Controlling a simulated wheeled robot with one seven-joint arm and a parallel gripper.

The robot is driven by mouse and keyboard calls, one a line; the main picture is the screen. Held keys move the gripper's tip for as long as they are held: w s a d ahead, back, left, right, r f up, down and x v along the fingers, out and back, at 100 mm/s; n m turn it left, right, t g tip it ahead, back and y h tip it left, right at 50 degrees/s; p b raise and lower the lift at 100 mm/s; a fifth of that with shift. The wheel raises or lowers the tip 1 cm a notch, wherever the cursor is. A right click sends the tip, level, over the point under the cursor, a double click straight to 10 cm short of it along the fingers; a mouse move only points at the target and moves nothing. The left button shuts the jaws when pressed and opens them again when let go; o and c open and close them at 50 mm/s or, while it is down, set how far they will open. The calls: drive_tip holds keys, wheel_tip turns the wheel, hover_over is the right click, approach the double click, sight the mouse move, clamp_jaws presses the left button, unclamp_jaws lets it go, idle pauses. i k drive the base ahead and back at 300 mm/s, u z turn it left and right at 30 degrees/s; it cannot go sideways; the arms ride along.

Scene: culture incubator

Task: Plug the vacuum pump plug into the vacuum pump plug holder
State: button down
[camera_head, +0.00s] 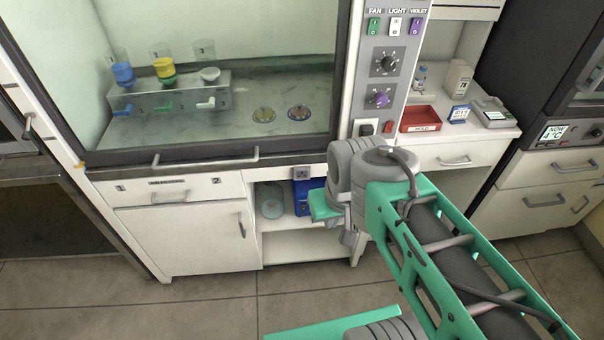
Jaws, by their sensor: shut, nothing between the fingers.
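My arm reaches in from the lower right, and its wrist hangs in front of the open shelf under the fume cabinet. The end of my gripper (349,238) shows only partly below the wrist, with its jaws shut and empty. A blue box (303,197), which looks like the vacuum pump, stands on the shelf, partly hidden by my arm. A small grey socket plate (301,172), possibly the plug holder, is on the panel above it. I cannot make out the pump's plug; my arm may hide it.
A glass vessel (271,201) stands left of the blue box. A closed cabinet door (190,240) is further left. The control panel (388,60) is above my wrist. A red tray (421,119) sits on the right counter. The tiled floor (200,300) is clear in front.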

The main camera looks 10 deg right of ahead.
sight(365, 130)
drive_tip(key=u, duration=2.75)
drive_tip(key=k, duration=1.05)
drive_tip(key=z, duration=0.25)
